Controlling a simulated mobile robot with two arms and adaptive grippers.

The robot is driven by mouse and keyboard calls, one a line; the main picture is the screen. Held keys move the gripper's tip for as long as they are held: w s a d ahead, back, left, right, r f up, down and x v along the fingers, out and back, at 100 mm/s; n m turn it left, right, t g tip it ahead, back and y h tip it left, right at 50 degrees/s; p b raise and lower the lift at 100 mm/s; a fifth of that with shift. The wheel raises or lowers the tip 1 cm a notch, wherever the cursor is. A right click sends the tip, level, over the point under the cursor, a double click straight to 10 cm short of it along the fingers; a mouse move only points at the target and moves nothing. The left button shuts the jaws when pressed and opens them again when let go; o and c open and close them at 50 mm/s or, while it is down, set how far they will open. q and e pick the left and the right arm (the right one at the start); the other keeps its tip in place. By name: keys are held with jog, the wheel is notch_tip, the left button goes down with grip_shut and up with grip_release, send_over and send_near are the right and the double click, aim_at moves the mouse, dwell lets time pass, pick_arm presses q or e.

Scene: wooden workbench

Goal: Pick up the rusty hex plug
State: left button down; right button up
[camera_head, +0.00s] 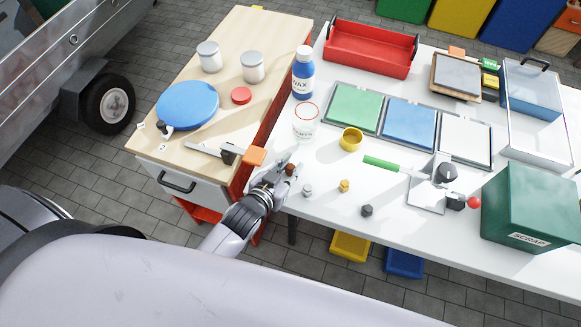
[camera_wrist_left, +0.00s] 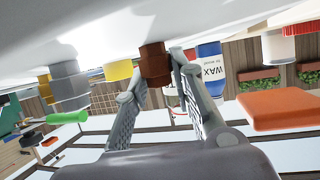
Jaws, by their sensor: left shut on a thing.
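The rusty hex plug (camera_head: 291,169) is a small brown piece at the left edge of the white table. My left gripper (camera_head: 283,173) reaches it from the front left and is shut on it. In the left wrist view the brown plug (camera_wrist_left: 154,62) sits between the two fingertips of my left gripper (camera_wrist_left: 157,78), against the white tabletop behind it. I cannot tell whether it touches the table. My right gripper is not in view.
A silver plug (camera_head: 307,190), a yellow plug (camera_head: 344,186) and a dark plug (camera_head: 366,210) stand to the right. An orange block (camera_head: 255,156) is just left of the gripper. Behind are a clear cup (camera_head: 306,124) and a wax bottle (camera_head: 303,78). A green scrap bin (camera_head: 530,205) stands far right.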

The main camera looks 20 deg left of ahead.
pick_arm(q)
jog(key=shift+r, duration=0.1)
notch_tip(320, 180, up, 20)
jog(key=p, duration=0.1)
notch_tip(320, 180, up, 9)
jog(key=n+y, duration=0.1)
jog(key=y, duration=0.1)
send_over(290, 166)
jog(key=w+a, duration=0.3)
jog(key=w, duration=0.2)
notch_tip(290, 166, up, 8)
jog(key=a+n, duration=0.1)
jog(key=a, duration=0.1)
jog(key=shift+w+a+y, duration=0.35)
jog(key=shift+w+y, duration=0.05)
jog(key=shift+w, duration=0.05)
